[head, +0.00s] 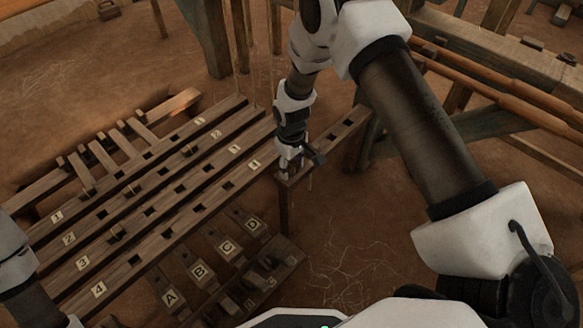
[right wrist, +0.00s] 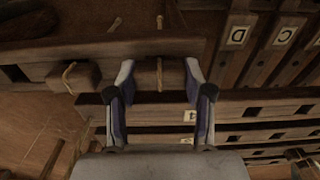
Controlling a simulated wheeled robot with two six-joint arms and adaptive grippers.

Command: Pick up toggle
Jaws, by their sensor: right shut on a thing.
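My right gripper (head: 288,168) is at the end of the wooden bar (head: 335,138) right of the slotted beams. In the right wrist view its two fingers (right wrist: 158,82) press on both sides of a small brown wooden toggle (right wrist: 148,76). A pale cord runs up and down across this toggle. A second wooden block (right wrist: 76,76) with a cord loop sits to the left, apart from the fingers. In the head view the held toggle is too small and covered to make out. My left arm shows at the left edge, but its gripper is out of frame.
Slotted wooden beams with numbered tags (head: 83,264) lie to the left. Pedals tagged A to D (head: 198,271) lie in front of them. A wooden frame with long rollers (head: 510,92) stands at the upper right. The earth floor (head: 350,235) at centre right is clear apart from loose threads.

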